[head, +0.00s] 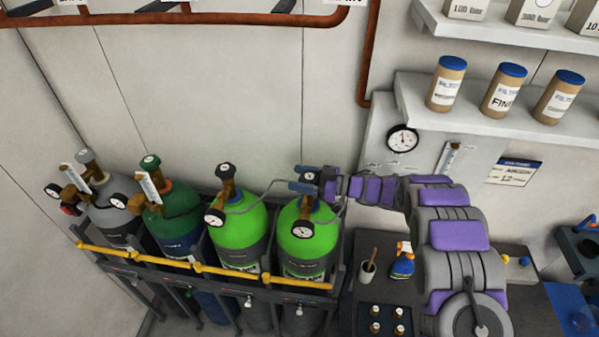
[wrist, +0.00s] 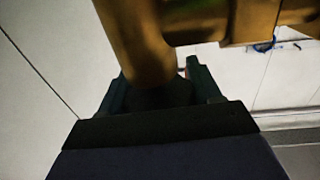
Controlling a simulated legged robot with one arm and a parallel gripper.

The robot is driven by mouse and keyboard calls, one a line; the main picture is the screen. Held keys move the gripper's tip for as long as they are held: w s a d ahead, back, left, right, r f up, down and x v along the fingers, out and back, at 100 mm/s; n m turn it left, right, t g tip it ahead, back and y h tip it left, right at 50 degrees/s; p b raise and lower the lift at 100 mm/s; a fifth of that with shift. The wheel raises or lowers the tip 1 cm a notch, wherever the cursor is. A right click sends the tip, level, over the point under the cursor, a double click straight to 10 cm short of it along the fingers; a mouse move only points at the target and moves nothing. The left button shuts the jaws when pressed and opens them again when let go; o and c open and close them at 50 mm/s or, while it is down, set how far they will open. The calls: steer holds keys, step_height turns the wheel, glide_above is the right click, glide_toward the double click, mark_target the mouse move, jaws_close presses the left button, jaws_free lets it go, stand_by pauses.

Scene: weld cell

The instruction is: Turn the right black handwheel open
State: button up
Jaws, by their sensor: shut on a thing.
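The right bright green cylinder (head: 308,250) stands at the right end of the rack, with a brass valve and a gauge (head: 303,230) on top. My gripper (head: 306,180) is at the top of this valve, reaching in from the right. In the wrist view my gripper (wrist: 160,88) has a dark finger on each side of a dark round part, the black handwheel (wrist: 160,97), and is shut on it. The brass valve body (wrist: 138,40) fills the top of that view. In the head view the gripper mostly hides this handwheel, so its turn angle cannot be told.
The left bright green cylinder (head: 238,240) has its own black handwheel (head: 226,169). Dark green (head: 180,212) and grey (head: 118,215) cylinders stand further left. A yellow rail (head: 200,268) runs along the rack front. A bench with a cup (head: 367,270) lies right.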

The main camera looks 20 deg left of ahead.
steer(key=shift+w+d+r+n+g, duration=0.1)
steer(key=shift+r+n+g, duration=0.05)
steer(key=shift+n+g, duration=0.4)
steer(key=shift+d+r+n+g, duration=0.15)
steer(key=shift+n+g, duration=0.2)
steer(key=shift+g, duration=0.3)
steer(key=shift+a, duration=0.1)
steer(key=o, duration=0.8)
steer(key=shift+w, duration=0.1)
steer(key=shift+o, duration=1.2)
steer(key=shift+d, duration=0.25)
steer(key=shift+s+f, duration=0.15)
steer(key=shift+s, duration=0.05)
steer(key=shift+w, duration=0.1)
